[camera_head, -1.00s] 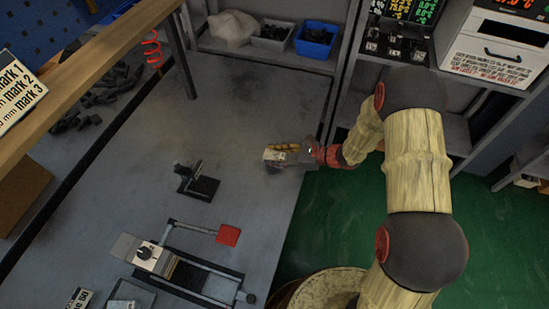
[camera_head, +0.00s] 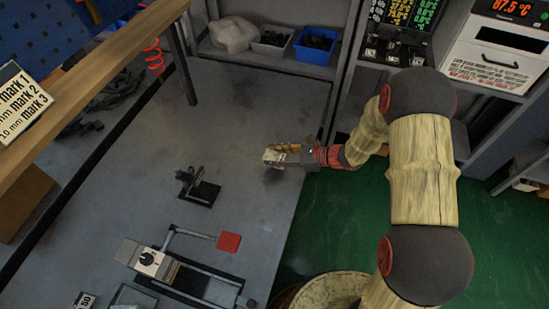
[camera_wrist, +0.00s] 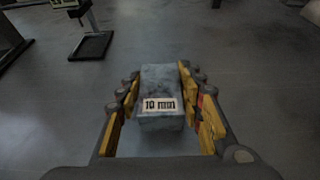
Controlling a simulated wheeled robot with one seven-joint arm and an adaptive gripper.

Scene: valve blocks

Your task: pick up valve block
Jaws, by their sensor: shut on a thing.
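The valve block (camera_wrist: 161,118) is a grey-blue block with a "10 mm" label on its near end. My gripper (camera_wrist: 160,88) is shut on it, with yellow-padded fingers along both of its sides in the wrist view. In the head view my gripper (camera_head: 275,154) is over the right part of the grey table, near its right edge. The block is small there and mostly covered by the fingers. A dark shadow lies just below the gripper on the table, so the block seems close to the surface; I cannot tell whether it touches.
A black stand (camera_head: 199,189) is on the table left of my gripper; it also shows in the wrist view (camera_wrist: 92,44). A device with a red pad (camera_head: 229,242) lies nearer. Bins, including a blue one (camera_head: 315,45), stand on the back shelf. The table around the block is clear.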

